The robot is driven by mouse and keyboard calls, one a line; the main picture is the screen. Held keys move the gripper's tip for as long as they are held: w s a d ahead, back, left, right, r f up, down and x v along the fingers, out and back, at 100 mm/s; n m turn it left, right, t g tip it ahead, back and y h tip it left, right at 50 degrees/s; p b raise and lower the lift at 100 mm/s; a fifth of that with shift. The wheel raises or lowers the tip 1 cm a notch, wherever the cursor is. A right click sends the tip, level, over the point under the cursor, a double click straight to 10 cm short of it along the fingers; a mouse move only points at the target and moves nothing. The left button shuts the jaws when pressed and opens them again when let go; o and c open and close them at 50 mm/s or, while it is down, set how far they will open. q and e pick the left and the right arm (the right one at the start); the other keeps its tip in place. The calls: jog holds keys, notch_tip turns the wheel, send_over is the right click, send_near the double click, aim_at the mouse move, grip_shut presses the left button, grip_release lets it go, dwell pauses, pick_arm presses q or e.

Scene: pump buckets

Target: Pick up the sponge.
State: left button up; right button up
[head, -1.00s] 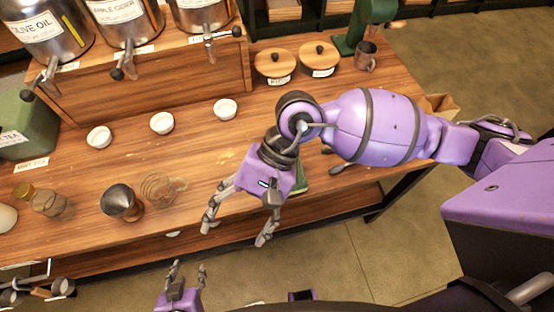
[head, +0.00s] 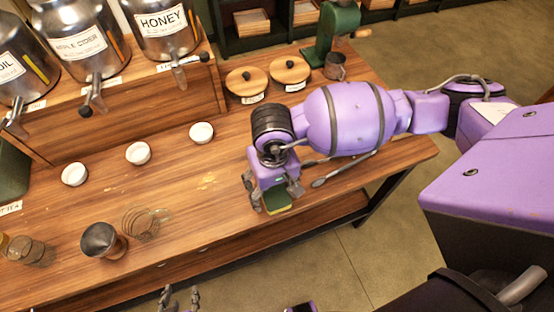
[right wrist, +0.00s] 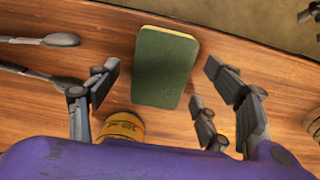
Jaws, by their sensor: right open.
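The sponge (head: 278,201), green on top with a yellow edge, lies flat near the table's front edge, partly hidden under my right gripper in the head view. In the right wrist view the whole green face of the sponge (right wrist: 165,67) shows. My right gripper (head: 272,197) is open above it. In the right wrist view its fingers (right wrist: 165,75) stand apart on both sides of the sponge, with gaps and no visible contact. My left gripper (head: 180,294) is at the bottom of the head view, fingers apart and empty, away from the sponge.
Spoons (right wrist: 40,40) lie beside the sponge. A yellow round item (right wrist: 122,127) shows near my right gripper. Lidded pots (head: 247,83) are behind.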

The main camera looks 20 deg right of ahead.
jog(key=shift+f, duration=0.15)
jog(key=shift+c, duration=1.4)
jog(key=c, duration=0.5)
jog(key=shift+c, duration=0.4)
jog(key=shift+r, duration=0.2)
